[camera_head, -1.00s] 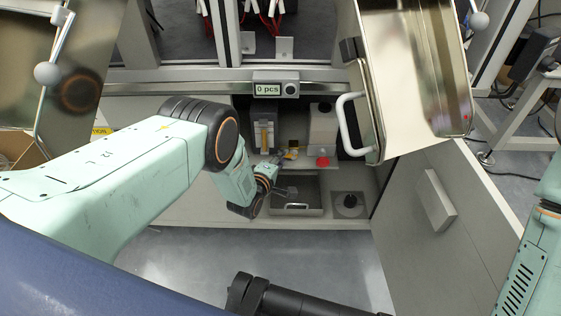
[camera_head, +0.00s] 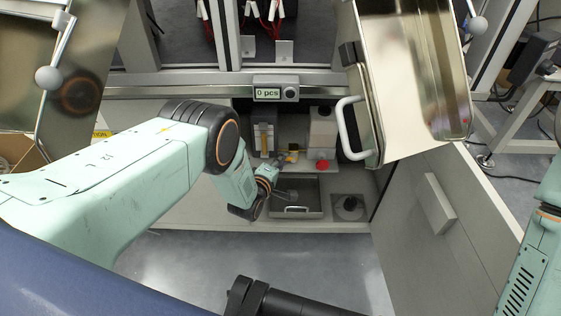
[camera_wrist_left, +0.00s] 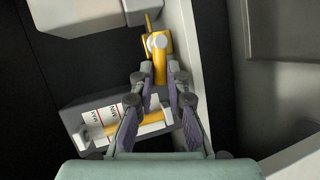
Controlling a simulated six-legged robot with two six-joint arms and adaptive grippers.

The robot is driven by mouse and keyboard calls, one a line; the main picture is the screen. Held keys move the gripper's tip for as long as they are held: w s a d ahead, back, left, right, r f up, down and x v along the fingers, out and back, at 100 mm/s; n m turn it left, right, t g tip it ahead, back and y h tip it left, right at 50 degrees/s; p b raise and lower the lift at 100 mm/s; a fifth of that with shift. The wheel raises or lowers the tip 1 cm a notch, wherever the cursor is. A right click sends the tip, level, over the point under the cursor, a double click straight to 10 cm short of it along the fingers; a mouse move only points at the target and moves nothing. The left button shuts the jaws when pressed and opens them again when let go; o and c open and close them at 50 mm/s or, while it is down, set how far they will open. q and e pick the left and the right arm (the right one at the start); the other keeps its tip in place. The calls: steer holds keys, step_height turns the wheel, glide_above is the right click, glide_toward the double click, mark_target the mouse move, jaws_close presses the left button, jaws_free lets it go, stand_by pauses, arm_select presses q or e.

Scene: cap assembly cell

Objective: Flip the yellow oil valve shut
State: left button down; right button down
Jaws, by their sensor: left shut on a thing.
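The yellow oil valve (camera_wrist_left: 159,46) is at the top middle of the left wrist view, with a pale round hub on its body. In the head view a small yellow part of it (camera_head: 291,157) shows inside the open cabinet, left of a red knob. My left gripper (camera_wrist_left: 163,78) has its two fingers on either side of the lower yellow part and is shut on it. In the head view my left arm reaches down into the cabinet, and the wrist hides part of the valve area. My right gripper is not clearly seen.
In the cabinet are a red knob (camera_head: 322,165), a level gauge (camera_head: 263,139), a grey tray (camera_head: 296,209) and a black round fitting (camera_head: 350,203). The gauge also shows in the left wrist view (camera_wrist_left: 98,122). The open cabinet door (camera_head: 440,205) stands at right. A metal bin (camera_head: 415,80) hangs above.

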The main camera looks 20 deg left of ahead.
mark_target(295, 155)
arm_select(q)
steer(key=d+r+m+g+y, duration=0.1)
steer(key=m+y, duration=0.1)
steer(key=d+m+g+y, duration=0.1)
steer(key=m+y, duration=0.1)
steer(key=m, duration=0.1)
steer(key=w+d+r+m+y, duration=0.1)
steer(key=m+y, duration=0.1)
steer(key=shift+d+r+m+g, duration=0.15)
steer(key=shift+r+m+g, duration=0.2)
steer(key=shift+m+g, duration=0.05)
steer(key=shift+w+d+m+y+b, duration=0.1)
steer(key=shift+d+m+y+b, duration=0.35)
steer(key=shift+m+y, duration=0.5)
steer(key=shift+d+r, duration=0.1)
steer(key=c, duration=1.6)
jaws_free()
